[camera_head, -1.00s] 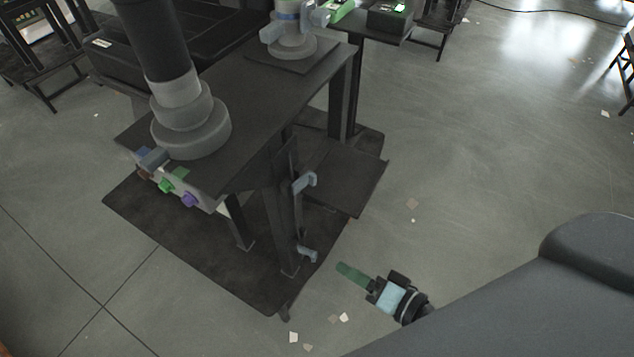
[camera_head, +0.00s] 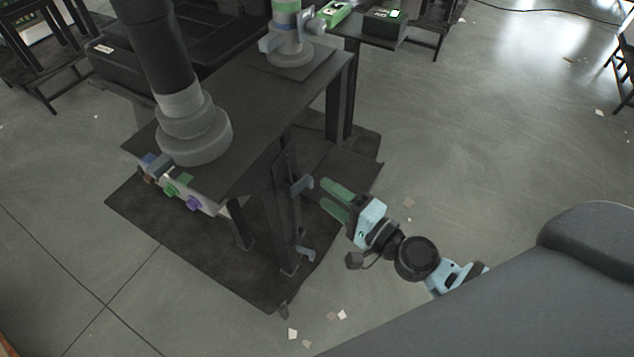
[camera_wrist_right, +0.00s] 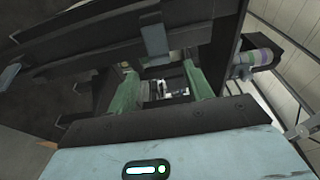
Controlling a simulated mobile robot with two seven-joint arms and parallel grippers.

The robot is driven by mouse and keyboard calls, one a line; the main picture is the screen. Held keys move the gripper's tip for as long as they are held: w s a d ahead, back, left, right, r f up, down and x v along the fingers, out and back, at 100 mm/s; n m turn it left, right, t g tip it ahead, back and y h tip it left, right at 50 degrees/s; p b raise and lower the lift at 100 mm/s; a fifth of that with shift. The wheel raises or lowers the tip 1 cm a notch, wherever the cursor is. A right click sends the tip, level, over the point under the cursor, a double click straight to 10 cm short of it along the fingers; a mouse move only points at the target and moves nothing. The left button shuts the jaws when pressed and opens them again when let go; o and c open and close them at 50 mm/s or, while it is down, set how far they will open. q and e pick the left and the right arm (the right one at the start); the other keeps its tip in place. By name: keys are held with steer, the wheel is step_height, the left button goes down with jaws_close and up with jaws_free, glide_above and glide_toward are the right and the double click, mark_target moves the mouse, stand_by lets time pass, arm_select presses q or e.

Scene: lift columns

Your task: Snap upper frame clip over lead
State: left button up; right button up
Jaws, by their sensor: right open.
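The upper frame clip (camera_head: 302,185) is a grey-blue bracket on the upright frame bar under the dark table. A similar lower clip (camera_head: 305,253) sits further down. My right gripper (camera_head: 328,196) is open, its green fingers apart and pointing at the frame just right of the upper clip. I see no contact with it in the head view. In the right wrist view a grey-blue clip (camera_wrist_right: 155,40) shows on a dark bar, above and between the green fingers (camera_wrist_right: 162,88). No lead can be made out at the clip. My left gripper is not in view.
The dark table (camera_head: 262,105) carries a grey stepped column base (camera_head: 193,140) and a smaller column (camera_head: 289,50). Coloured connectors (camera_head: 193,202) line its near-left edge. A dark shelf (camera_head: 355,168) lies behind my right gripper. The floor to the right is open.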

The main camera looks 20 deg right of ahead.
mark_target(313, 183)
steer(key=x, duration=0.3)
steer(key=shift+w+a+p, duration=0.1)
steer(key=shift+w+p, duration=0.15)
steer(key=shift+p, duration=0.05)
steer(key=shift+w+a, duration=0.2)
steer(key=shift+w, duration=0.15)
steer(key=c, duration=1)
steer(key=shift+w+n+g+y+b, duration=0.35)
steer(key=shift+n+g+y+b, duration=0.3)
steer(key=shift+y+b, duration=0.3)
